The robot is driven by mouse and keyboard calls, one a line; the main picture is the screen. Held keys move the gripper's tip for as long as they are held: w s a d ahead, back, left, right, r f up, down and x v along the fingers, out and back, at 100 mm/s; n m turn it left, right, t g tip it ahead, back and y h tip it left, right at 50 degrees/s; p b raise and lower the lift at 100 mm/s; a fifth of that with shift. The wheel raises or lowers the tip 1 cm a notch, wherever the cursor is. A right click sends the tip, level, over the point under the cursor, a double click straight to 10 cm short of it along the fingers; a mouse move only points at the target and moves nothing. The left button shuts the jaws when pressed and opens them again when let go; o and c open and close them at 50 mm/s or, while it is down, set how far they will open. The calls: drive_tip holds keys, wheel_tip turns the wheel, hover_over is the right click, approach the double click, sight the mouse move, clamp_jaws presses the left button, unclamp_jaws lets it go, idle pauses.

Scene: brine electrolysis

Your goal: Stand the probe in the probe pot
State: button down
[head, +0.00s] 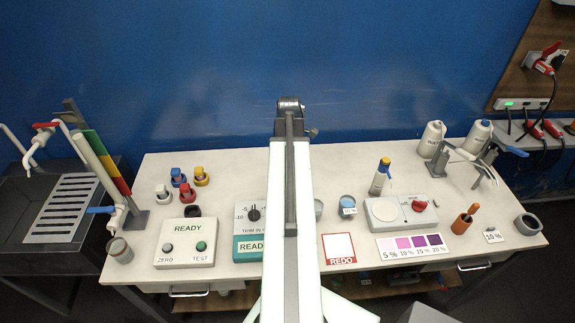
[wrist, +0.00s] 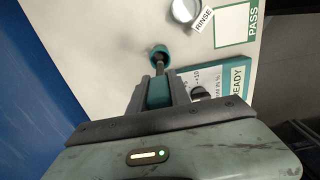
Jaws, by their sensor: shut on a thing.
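In the wrist view my gripper (wrist: 160,82) is shut on the probe, which has a teal body (wrist: 158,93) and a thin dark shaft (wrist: 159,68). The shaft points at a small teal pot with a dark opening, which looks like the probe pot (wrist: 154,50). The shaft overlaps the pot's mouth; I cannot tell whether its tip is inside or above it. The pot stands on the white bench beside the READY meter (wrist: 221,85). In the head view my arm hides the gripper, the probe and this pot.
The ZERO/TEST box (head: 184,246) and several coloured caps stand left of my arm; the REDO card (head: 339,249) and a stirrer-like device (head: 400,213) are right.

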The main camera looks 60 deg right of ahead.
drive_tip(key=shift+f+b, duration=4.05)
drive_tip(key=shift+f, duration=0.35)
drive_tip(key=c, duration=1.1)
unclamp_jaws()
drive_tip(key=shift+s, duration=0.1)
drive_tip(key=shift+r, duration=0.1)
wheel_tip(320, 180, up, 8)
drive_tip(key=p, duration=0.8)
